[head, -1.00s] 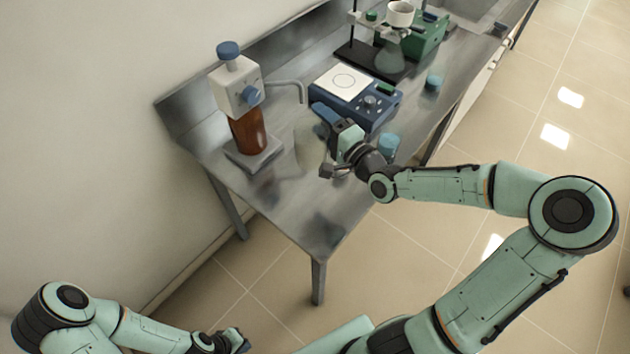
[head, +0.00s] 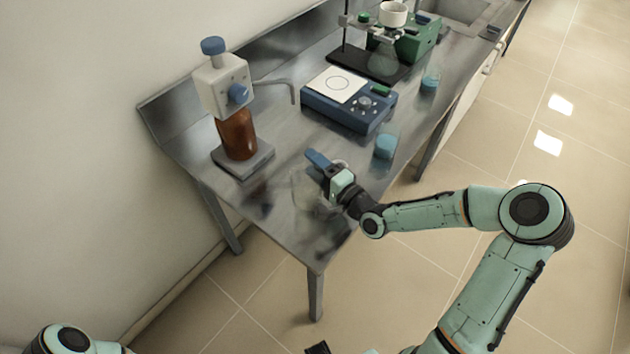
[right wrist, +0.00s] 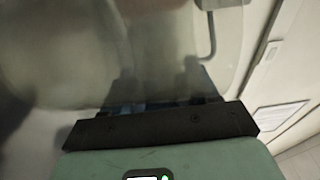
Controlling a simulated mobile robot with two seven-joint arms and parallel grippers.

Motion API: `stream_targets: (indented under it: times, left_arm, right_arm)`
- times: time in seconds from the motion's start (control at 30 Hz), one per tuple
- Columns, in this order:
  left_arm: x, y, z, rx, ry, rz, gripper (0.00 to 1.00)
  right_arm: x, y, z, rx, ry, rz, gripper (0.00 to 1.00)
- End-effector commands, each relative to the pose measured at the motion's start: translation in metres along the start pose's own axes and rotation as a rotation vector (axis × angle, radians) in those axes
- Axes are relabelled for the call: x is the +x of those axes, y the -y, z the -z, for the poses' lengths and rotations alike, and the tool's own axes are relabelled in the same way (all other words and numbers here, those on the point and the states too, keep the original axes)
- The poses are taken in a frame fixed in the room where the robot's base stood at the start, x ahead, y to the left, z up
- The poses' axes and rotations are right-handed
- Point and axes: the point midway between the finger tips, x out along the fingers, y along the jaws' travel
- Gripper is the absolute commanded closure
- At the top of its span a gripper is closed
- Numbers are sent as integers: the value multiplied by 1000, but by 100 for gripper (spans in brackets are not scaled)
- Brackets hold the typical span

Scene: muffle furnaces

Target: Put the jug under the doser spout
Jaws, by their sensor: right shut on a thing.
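The jug (head: 308,190) is clear and faint, near the front end of the steel bench in the head view. My right gripper (head: 322,172) is shut on it. In the right wrist view the jug's clear wall (right wrist: 165,55) fills much of the picture above the gripper (right wrist: 160,110). The doser has a white head (head: 224,86) with blue knobs on an amber bottle (head: 238,135). Its thin bent spout (head: 285,84) reaches right over the bench, beyond the jug, which is not under it.
The doser stands on a grey base (head: 243,160). A blue device with a white plate (head: 348,100) lies behind the jug. A stand and green device (head: 415,45) are farther back.

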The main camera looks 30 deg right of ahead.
Motion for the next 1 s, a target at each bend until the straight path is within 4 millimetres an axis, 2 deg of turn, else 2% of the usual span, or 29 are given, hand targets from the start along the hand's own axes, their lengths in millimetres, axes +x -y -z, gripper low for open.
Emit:
stream_targets:
  times: [0.3, 0.73, 0.77, 0.83, 1.0]
  left_arm:
    - [13, 5, -3, -2, 6, 2, 100]
    - [15, 6, -3, -2, 7, 2, 100]
    - [15, 6, -3, -2, 7, 2, 100]
    - [14, 6, -3, -2, 7, 2, 100]
    - [14, 6, -3, -2, 7, 2, 100]
  right_arm:
    - [0, -41, -1, 3, 2, 0, 71]
    - [0, -47, 0, 0, 0, 0, 71]
    - [0, -47, 0, -1, 0, 0, 38]
    - [0, -47, 0, -1, 0, 0, 15]
    - [0, -46, 0, -1, 1, 0, 15]
